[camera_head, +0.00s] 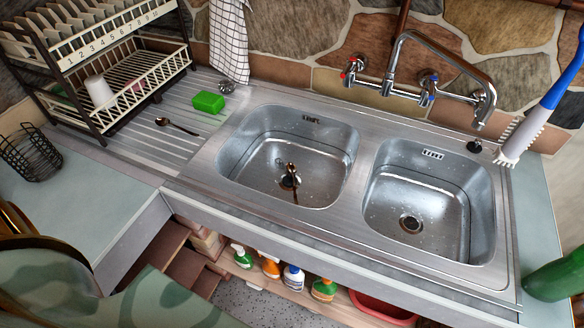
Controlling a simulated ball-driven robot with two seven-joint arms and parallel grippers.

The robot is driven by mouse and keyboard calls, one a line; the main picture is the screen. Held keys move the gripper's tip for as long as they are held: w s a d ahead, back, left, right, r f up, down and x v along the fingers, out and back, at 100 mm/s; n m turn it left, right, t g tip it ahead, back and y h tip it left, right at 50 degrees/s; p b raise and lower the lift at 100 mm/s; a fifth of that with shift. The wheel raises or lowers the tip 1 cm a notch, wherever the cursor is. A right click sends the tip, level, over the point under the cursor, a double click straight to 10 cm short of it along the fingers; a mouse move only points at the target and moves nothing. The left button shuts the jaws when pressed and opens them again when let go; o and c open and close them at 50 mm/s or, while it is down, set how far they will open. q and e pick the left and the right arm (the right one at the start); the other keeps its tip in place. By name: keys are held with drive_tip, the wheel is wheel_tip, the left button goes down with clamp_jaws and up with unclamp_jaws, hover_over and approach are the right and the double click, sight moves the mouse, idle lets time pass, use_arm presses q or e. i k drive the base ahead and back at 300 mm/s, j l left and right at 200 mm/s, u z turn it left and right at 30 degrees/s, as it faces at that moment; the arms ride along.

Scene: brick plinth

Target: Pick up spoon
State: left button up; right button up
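A dark brown spoon (177,126) lies on the ribbed metal drainboard (150,143), left of the sink. Its bowl is toward the left and its handle points to the lower right. A second brown, spoon-like object (292,182) is in the left basin (257,158), over or beside the drain; its exact shape is hard to tell. Neither of my grippers shows in this view, and nothing is seen touching the spoon.
A green sponge (208,102) lies behind the spoon. A dish rack (112,75) stands at the back left, a black wire basket (30,152) at the far left. The faucet (440,95) overhangs the right basin. A blue-handled brush (540,110) and a green bottle (556,275) are at the right.

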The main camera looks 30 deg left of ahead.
sight(161, 122)
drive_tip(key=u, duration=1.75)
drive_tip(key=j+z, duration=0.25)
drive_tip(key=z, duration=0.25)
drive_tip(key=j+z, duration=0.25)
drive_tip(key=z, duration=0.25)
drive_tip(key=j+z, duration=0.25)
drive_tip(key=z, duration=0.25)
